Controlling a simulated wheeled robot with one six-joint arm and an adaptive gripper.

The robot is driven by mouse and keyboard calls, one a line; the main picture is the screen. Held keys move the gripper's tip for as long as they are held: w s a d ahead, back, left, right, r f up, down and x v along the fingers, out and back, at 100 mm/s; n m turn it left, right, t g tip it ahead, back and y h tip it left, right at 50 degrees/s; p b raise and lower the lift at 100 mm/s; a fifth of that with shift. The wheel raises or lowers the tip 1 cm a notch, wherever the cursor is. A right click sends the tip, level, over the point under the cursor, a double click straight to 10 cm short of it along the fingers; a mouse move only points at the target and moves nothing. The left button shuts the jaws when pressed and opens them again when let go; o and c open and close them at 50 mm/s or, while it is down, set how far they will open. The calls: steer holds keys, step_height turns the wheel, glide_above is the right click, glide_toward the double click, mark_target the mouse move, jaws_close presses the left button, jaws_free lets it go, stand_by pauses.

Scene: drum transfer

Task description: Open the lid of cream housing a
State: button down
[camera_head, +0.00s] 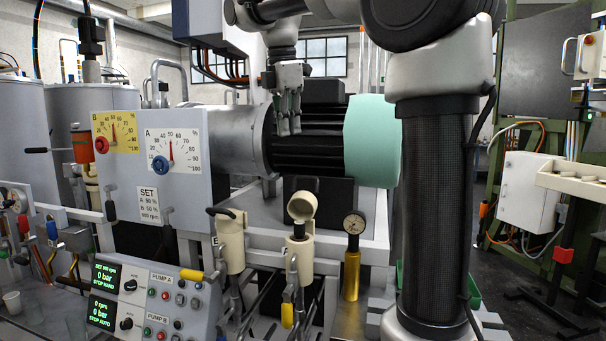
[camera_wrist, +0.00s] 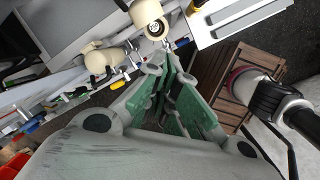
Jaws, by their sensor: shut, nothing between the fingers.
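Two cream housings stand side by side in front of the motor in the head view. The left one (camera_head: 231,250) has a black handle across its top, and its lid looks closed. The right one (camera_head: 299,258) has a round cream lid (camera_head: 302,205) tipped up, with a dark opening below it. My gripper (camera_head: 289,130) is shut and empty, above and behind the housings, apart from both. Its green-padded fingers (camera_wrist: 172,88) also show in the wrist view.
A black motor with a mint end cover (camera_head: 371,141) lies behind the housings. A brass gauge post (camera_head: 352,272) stands right of them. A dial panel (camera_head: 165,160) and a pump control box (camera_head: 150,297) are at left. A white wall box (camera_head: 530,192) is at right.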

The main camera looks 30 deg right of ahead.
steer(key=s+d+f+n+h, duration=0.1)
steer(key=f+n, duration=0.1)
steer(key=n, duration=0.2)
steer(key=n+t, duration=0.2)
steer(key=n, duration=0.3)
glide_above(303, 192)
steer(key=s+a, duration=0.1)
steer(key=shift+h, duration=0.4)
step_height(303, 192, down, 12)
steer(key=shift+r, duration=0.15)
steer(key=shift+w+d, duration=0.4)
steer(key=shift+w, duration=0.05)
steer(key=shift+d, duration=0.1)
